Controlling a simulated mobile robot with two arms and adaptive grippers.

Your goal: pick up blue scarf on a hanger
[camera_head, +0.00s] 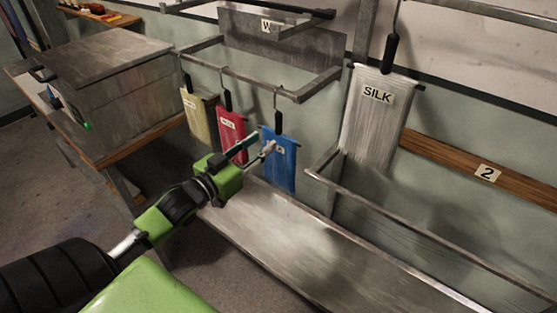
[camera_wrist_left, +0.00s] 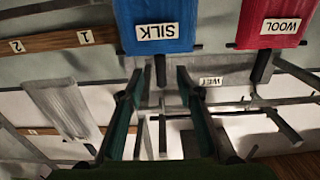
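The blue scarf (camera_head: 282,174) hangs from a black hanger with a hook on the metal rail, at the right end of a row of scarves. In the left wrist view, which is upside down, the blue scarf (camera_wrist_left: 155,12) shows at the top with a SILK label. My left gripper (camera_head: 262,141) is in front of it in the head view, fingers apart and empty. In the wrist view the hanger's dark handle (camera_wrist_left: 160,70) appears between the fingertips; I cannot tell whether anything touches. My right gripper is not in view.
A red WOOL scarf (camera_head: 231,128) and a cream scarf (camera_head: 199,118) hang to the left on the same rail. A grey SILK scarf (camera_head: 372,120) hangs to the right. A metal trough (camera_head: 300,245) lies below. A lidded metal box (camera_head: 120,105) stands on a bench at left.

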